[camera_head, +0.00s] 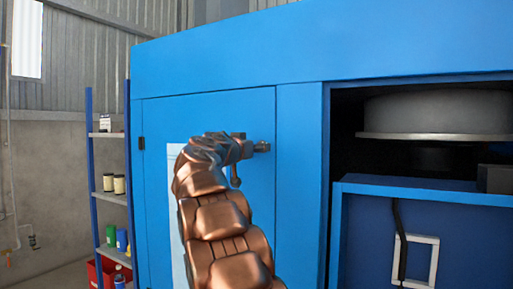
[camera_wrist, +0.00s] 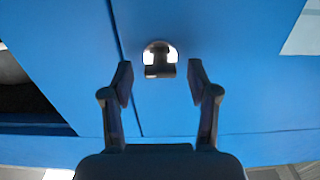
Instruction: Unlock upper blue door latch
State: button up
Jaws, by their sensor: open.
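The upper blue door (camera_head: 255,110) is shut in the head view, flush with the blue cabinet front. Its small dark latch (camera_head: 262,146) sits near the door's right edge. In the wrist view the latch (camera_wrist: 159,60) is a dark knob on a bright round base, beside the door seam. My gripper (camera_wrist: 160,80) is open, with one finger on each side of the latch's line and the latch just past the fingertips. Nothing is held, and I cannot tell whether either finger touches the latch. In the head view my arm hides part of the door and most of the gripper.
Right of the door is an open cabinet bay with a grey round tank (camera_head: 437,111) and a blue lower panel with a white frame (camera_head: 433,262). A shelf rack (camera_head: 113,197) with cans stands at the left. A white sheet (camera_head: 172,160) is on the door.

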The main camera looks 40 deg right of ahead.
jog(key=shift+w+d, duration=0.15)
jog(key=shift+d, duration=0.15)
grip_shut()
dwell(0.4)
